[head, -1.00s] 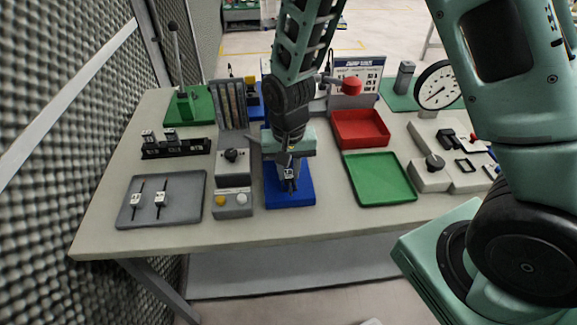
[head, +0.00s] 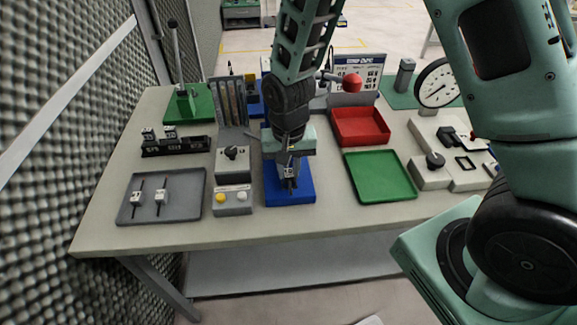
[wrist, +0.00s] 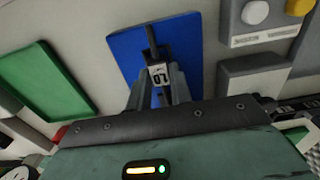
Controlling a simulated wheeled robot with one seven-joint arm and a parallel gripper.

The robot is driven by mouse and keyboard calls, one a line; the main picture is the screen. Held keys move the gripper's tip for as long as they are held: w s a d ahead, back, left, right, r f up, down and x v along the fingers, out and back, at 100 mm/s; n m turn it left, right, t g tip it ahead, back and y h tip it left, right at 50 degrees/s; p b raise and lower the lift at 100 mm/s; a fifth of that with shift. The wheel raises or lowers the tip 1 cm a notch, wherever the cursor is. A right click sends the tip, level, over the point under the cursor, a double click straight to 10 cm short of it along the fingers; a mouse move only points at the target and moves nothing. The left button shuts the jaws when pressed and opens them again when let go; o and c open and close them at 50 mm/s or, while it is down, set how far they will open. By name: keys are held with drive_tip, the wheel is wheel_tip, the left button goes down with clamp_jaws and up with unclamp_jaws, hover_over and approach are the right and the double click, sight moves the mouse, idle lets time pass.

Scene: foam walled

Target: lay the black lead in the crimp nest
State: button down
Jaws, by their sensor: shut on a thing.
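My gripper (wrist: 158,96) is shut on the black lead (wrist: 151,42), which carries a white tag (wrist: 160,73) with dark characters. In the wrist view the dark end of the lead points away from the jaws, over the blue base (wrist: 118,55). In the head view my gripper (head: 289,172) points down over the same blue base (head: 301,196), and the tag shows just below the jaws. The crimp nest is largely hidden behind my gripper and arm. I cannot tell whether the lead touches it.
A grey tray (head: 191,209) at the left holds two more tagged leads. Next to the blue base stands a grey box with a yellow and a white button (head: 233,209). A green tray (head: 380,190) and a red tray (head: 373,139) lie to the right.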

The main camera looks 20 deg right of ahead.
drive_tip(key=shift+f, duration=0.5)
drive_tip(key=c, duration=1.2)
unclamp_jaws()
drive_tip(key=shift+r, duration=0.1)
wheel_tip(320, 180, up, 17)
drive_tip(key=shift+r+b, duration=0.2)
drive_tip(key=shift+b, duration=0.5)
drive_tip(key=s+a+n, duration=0.2)
drive_tip(key=s+n, duration=0.1)
drive_tip(key=s, duration=0.3)
drive_tip(key=s+a+f+n, duration=0.1)
drive_tip(key=s+a+n, duration=0.1)
drive_tip(key=s+n, duration=0.2)
drive_tip(key=s+a+n, duration=0.2)
drive_tip(key=s+n, duration=0.2)
drive_tip(key=s, duration=0.6)
drive_tip(key=shift+a+f+y, duration=0.15)
drive_tip(key=shift+f+y, duration=0.15)
